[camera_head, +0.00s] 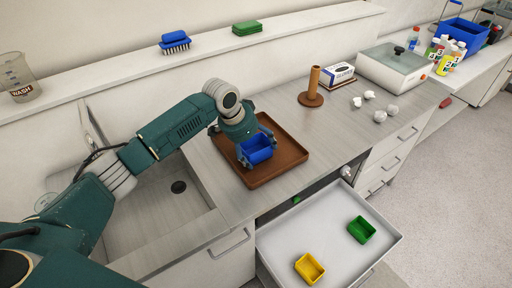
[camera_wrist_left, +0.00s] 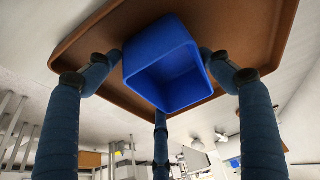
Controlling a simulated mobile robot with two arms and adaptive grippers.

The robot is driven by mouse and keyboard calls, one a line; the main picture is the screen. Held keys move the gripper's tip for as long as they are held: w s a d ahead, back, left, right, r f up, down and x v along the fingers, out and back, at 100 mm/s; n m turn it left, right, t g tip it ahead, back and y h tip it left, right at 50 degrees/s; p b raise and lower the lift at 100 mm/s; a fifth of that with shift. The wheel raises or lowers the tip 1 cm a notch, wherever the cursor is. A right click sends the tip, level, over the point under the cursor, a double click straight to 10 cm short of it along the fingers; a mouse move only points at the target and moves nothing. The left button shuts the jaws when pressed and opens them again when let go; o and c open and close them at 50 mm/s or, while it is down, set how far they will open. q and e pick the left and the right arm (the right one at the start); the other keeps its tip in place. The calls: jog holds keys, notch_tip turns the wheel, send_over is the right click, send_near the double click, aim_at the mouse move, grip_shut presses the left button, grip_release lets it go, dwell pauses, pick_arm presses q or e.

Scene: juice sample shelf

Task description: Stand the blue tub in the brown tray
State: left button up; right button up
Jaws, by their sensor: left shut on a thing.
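The blue tub (camera_head: 259,151) is over the inner part of the brown tray (camera_head: 283,172) on the counter. My left gripper (camera_head: 255,144) reaches down over the tray and is shut on the blue tub. In the left wrist view the tub (camera_wrist_left: 158,40) sits between the dark fingers, its open side facing the camera, with the brown tray (camera_wrist_left: 265,30) behind it. I cannot tell whether the tub's base touches the tray floor. My right gripper is not in view.
An open drawer (camera_head: 290,235) below the counter holds a yellow tub (camera_head: 310,268) and a green tub (camera_head: 361,230). A brown peg stand (camera_head: 313,90), a box (camera_head: 339,74) and crumpled white pieces (camera_head: 379,116) stand right of the tray. A sink lies left of it.

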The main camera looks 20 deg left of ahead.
pick_arm(q)
jog(key=shift+f, duration=0.15)
jog(key=o, duration=1.2)
jog(key=shift+c, duration=0.2)
jog(key=b+v, duration=0.2)
jog(key=v, duration=1)
